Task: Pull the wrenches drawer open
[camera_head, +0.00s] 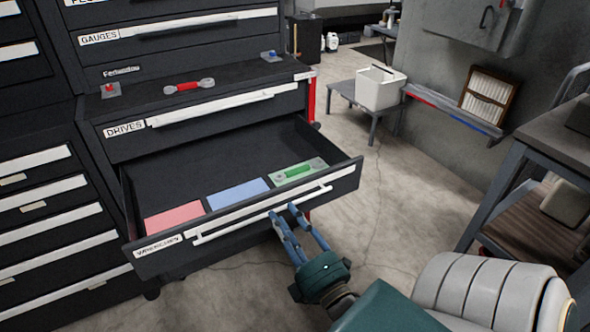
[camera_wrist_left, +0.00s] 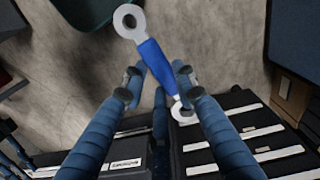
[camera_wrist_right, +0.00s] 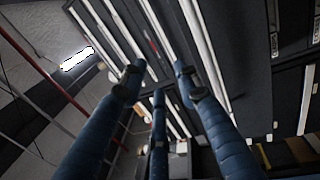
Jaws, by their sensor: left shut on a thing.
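The wrenches drawer (camera_head: 135,205) stands pulled well out of the cabinet, below the DRIVES drawer (camera_head: 215,112). Its long white handle (camera_head: 230,221) runs along the front, beside the WRENCHES label. Inside are red, blue and green pads; a green wrench (camera_head: 293,173) lies on the green one. My right gripper (camera_head: 284,212) is at the lower right of the handle, fingers apart; whether they touch it I cannot tell. In the left wrist view my left gripper (camera_wrist_left: 158,82) is shut on a blue wrench (camera_wrist_left: 152,60); it is outside the head view.
A red wrench (camera_head: 189,86) lies on the cabinet top. Another drawer cabinet (camera_head: 45,240) stands at left. A white bin (camera_head: 379,88) sits on a small table at the back, and a shelf unit (camera_head: 540,190) stands at right. The floor between is clear.

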